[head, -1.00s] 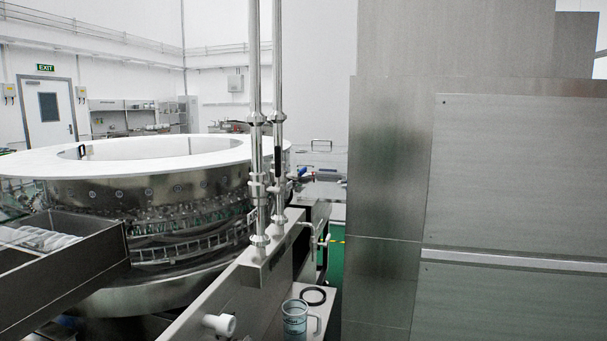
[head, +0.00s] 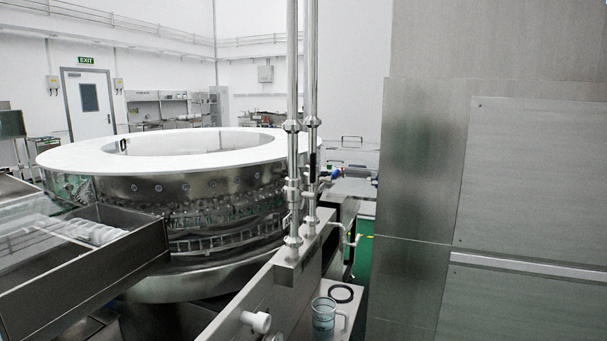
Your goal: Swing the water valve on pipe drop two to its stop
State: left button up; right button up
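Two upright steel pipe drops stand side by side near the middle of the head view, a left pipe (head: 293,80) and a right pipe (head: 312,80). Each has clamp fittings and comes down to a steel box section. I cannot tell which one is drop two. A bent metal pipe (head: 352,240) sticks out lower right. Neither of my grippers is in view.
The round washer (head: 75,158) with a white top ring fills the left. A steel trough (head: 150,245) with clear bottles lies in front of it. A tall steel cabinet (head: 415,170) blocks the right. A jug (head: 323,318) and a black ring (head: 341,293) sit low at centre.

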aim_at(333, 176)
jog(key=i+l+u, duration=0.3)
jog(key=l+u, duration=0.25)
jog(key=i+l+u, duration=0.3)
jog(key=l, duration=0.15)
jog(key=k, duration=0.1)
